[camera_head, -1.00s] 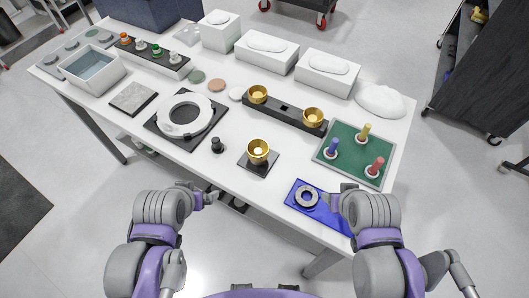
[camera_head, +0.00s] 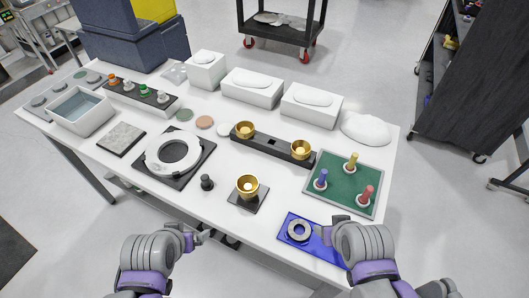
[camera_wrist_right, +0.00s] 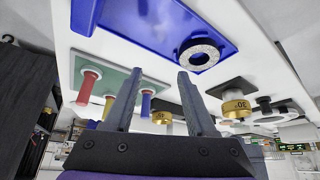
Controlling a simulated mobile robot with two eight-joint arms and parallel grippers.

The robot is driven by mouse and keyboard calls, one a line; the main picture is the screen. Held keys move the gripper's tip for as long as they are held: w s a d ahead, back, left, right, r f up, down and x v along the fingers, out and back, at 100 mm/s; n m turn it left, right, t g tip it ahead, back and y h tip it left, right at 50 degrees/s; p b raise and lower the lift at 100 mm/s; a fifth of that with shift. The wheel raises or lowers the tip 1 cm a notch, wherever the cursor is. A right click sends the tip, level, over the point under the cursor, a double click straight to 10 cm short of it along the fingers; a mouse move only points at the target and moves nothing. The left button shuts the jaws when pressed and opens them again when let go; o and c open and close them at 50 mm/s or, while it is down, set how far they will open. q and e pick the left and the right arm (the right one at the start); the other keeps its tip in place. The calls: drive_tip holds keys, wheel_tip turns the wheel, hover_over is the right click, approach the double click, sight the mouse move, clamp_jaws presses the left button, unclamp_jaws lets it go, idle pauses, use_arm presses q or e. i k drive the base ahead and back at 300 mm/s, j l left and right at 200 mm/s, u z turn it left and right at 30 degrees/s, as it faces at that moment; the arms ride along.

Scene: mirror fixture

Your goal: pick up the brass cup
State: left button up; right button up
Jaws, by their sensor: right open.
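Three brass cups show in the head view. One brass cup (camera_head: 248,186) stands upright on a small black square base (camera_head: 242,203) near the table's front edge. Two more, a left cup (camera_head: 245,130) and a right cup (camera_head: 300,150), sit on a black bar (camera_head: 272,143) behind it. In the right wrist view, which is upside down, a cup marked "30" (camera_wrist_right: 236,106) is right of the fingers. My right gripper (camera_wrist_right: 157,74) is open and empty, by the blue plate (camera_head: 318,254) at the front right. My left gripper (camera_head: 200,236) is at the front edge, apart from the cups; its jaws are unclear.
A grey ring (camera_head: 299,230) lies on the blue plate. A green board (camera_head: 340,193) with coloured pegs stands behind it. A small black knob (camera_head: 207,182) and a white ring fixture (camera_head: 165,165) are left of the front cup. White boxes (camera_head: 252,90) line the back.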

sight(247, 185)
drive_tip(key=j+z, duration=0.3)
drive_tip(key=z, duration=0.15)
drive_tip(key=k+j+z, duration=0.15)
drive_tip(key=z, duration=0.3)
